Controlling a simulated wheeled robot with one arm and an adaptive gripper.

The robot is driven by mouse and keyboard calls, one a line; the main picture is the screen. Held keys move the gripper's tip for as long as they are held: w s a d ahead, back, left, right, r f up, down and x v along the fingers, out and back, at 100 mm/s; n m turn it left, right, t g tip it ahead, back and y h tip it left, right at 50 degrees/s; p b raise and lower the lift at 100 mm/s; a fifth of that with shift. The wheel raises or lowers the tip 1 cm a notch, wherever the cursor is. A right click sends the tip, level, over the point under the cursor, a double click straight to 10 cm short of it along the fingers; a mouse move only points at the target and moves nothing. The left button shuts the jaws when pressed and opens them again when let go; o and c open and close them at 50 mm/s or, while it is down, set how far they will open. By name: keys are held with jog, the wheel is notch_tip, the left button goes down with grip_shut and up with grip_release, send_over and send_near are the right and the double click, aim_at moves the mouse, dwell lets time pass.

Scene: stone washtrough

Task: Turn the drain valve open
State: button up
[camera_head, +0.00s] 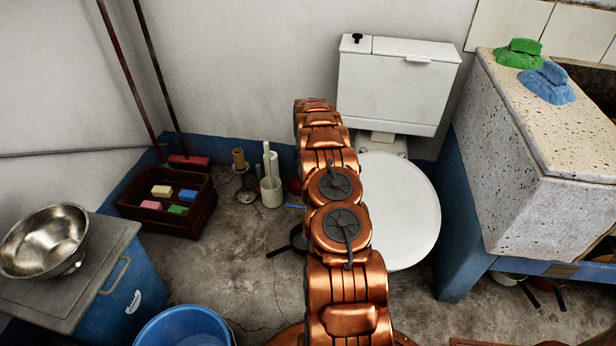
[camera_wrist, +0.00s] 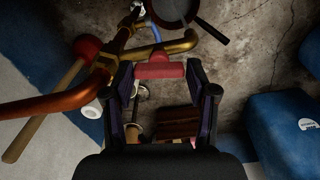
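In the wrist view, a red T-shaped handle (camera_wrist: 160,70), which looks like the drain valve's, shows beside a brass pipe (camera_wrist: 178,46). My gripper (camera_wrist: 161,76) is open, with one dark finger on each side of the red handle. The handle's crossbar lies across the gap between the fingertips. I cannot tell whether the fingers touch it or how far it lies in depth. In the head view the valve and my gripper are not seen; my copper-coloured arm reaches toward the wall beside the toilet.
A copper pipe (camera_wrist: 50,103) and a plunger (camera_wrist: 87,52) lie left of the fingers in the wrist view. A black pan (camera_wrist: 205,22) is above right. The head view shows a toilet (camera_head: 398,85), a stone trough (camera_head: 512,150), a crate (camera_head: 198,218) and a blue bucket (camera_head: 183,325).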

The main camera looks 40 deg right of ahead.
jog(key=o, duration=0.3)
jog(key=shift+r, duration=0.2)
jog(key=shift+r, duration=5.8)
